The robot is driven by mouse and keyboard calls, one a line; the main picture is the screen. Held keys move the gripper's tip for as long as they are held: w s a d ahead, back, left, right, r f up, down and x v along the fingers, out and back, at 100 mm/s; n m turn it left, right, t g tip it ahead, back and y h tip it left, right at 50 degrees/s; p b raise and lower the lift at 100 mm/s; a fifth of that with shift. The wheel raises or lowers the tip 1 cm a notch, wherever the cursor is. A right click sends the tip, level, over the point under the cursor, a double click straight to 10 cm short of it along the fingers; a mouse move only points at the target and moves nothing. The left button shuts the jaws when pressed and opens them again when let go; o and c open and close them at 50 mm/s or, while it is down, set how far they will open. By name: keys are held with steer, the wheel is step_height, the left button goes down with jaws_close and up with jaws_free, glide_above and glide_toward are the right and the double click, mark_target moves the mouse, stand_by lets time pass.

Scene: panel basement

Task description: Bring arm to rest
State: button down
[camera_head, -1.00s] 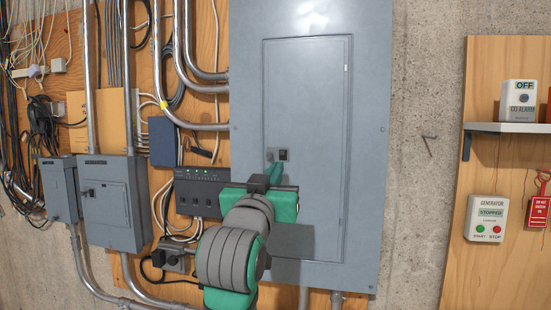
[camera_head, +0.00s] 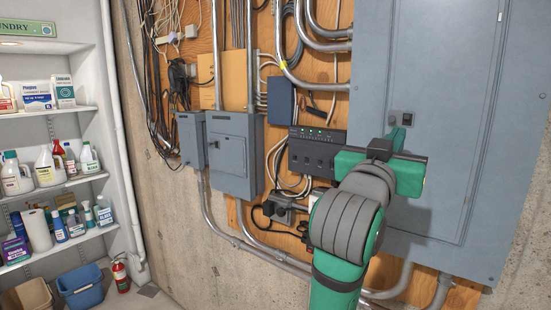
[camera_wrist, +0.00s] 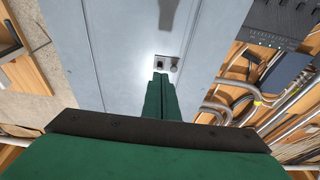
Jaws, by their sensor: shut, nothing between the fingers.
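My gripper (camera_head: 397,139) is green and dark grey, and it is raised in front of the large grey electrical panel (camera_head: 470,130). Its fingers are shut together and empty, and they also show in the wrist view (camera_wrist: 160,84). They point toward the latch (camera_head: 402,118) on the panel door. In the wrist view the latch (camera_wrist: 165,64) sits just beyond the fingertips. I cannot tell the exact gap to it. The panel door is shut. My arm hides part of the panel's lower left.
Smaller grey boxes (camera_head: 235,155), a black power unit (camera_head: 316,152) and metal conduits (camera_head: 215,225) cover the wall to the left. Shelves (camera_head: 45,110) with bottles stand at far left. A blue bin (camera_head: 82,288) and a fire extinguisher (camera_head: 120,275) sit on the floor.

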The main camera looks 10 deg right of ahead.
steer(key=w+a+f+n+t+y, duration=0.1)
steer(key=w+a+f+n+y, duration=0.15)
steer(key=f, duration=0.65)
steer(key=w+a+f+n+t+y, duration=0.1)
steer(key=w+a+f, duration=0.2)
steer(key=f, duration=0.6)
steer(key=w+a+f+n+t+y, duration=0.1)
steer(key=w+a+f+n, duration=0.1)
steer(key=f, duration=0.7)
steer(key=s+a+f+n+y, duration=0.1)
steer(key=s+a+f+y, duration=0.15)
steer(key=a+f, duration=0.6)
steer(key=s+a+f+n+y, duration=0.2)
steer(key=s+a+f, duration=0.1)
steer(key=f, duration=1)
steer(key=s+a+f+n+y, duration=0.1)
steer(key=s+a+f+y, duration=0.1)
steer(key=s+a+f, duration=0.45)
steer(key=s+a+f+n+y, duration=0.1)
steer(key=s+a+f+y, duration=0.25)
steer(key=s+f, duration=0.55)
steer(key=s+a, duration=0.2)
steer(key=s, duration=0.9)
steer(key=s+a+g+y, duration=0.1)
steer(key=s+a, duration=0.2)
steer(key=s, duration=0.8)
steer(key=shift+a, duration=0.35)
